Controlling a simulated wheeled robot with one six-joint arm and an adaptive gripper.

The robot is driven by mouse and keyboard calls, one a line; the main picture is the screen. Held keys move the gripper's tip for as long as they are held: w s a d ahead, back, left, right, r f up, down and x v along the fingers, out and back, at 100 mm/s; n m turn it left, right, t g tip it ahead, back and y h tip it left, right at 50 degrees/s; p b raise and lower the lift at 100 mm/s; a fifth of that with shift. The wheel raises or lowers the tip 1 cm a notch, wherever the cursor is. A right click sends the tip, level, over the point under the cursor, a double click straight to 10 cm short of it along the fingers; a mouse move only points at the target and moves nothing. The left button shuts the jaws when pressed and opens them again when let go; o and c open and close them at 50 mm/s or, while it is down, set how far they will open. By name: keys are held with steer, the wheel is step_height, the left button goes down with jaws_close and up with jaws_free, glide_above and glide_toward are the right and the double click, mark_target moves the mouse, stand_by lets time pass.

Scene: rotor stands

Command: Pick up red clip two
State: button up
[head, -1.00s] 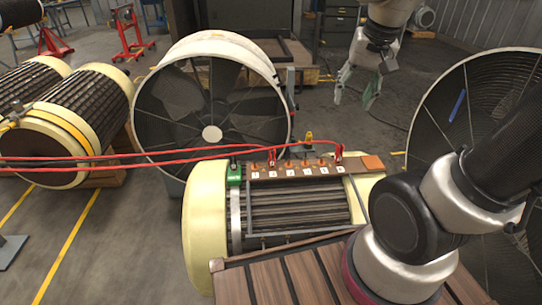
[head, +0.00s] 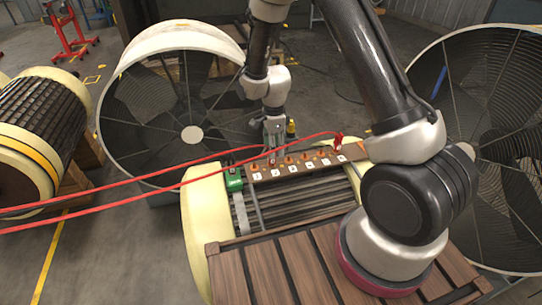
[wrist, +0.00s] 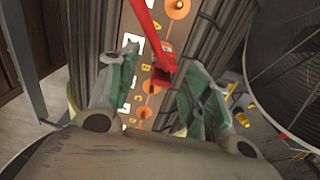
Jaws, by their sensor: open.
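A red clip (wrist: 164,68) with a red lead sits on the numbered terminal board (wrist: 130,30) in the wrist view, between the tips of my gripper (wrist: 158,72). The two green-padded fingers stand apart on either side of it. In the head view my gripper (head: 273,140) points down over the left part of the board (head: 310,170) and hides the clip there. Another red clip (head: 338,142) stands at the board's right end. I cannot read which clip bears the name two.
Orange posts (head: 288,160) with white number tags line the board. A green clamp (head: 234,180) is at its left end. Red cables (head: 120,195) run off to the left. A fan housing (head: 190,105) stands close behind, and a yellow-topped item (head: 291,128) beside my gripper.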

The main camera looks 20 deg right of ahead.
steer(key=f, duration=0.5)
steer(key=shift+w+a+f, duration=0.15)
steer(key=shift+a+f, duration=0.1)
steer(key=shift+f, duration=0.05)
steer(key=shift+c, duration=0.5)
jaws_close()
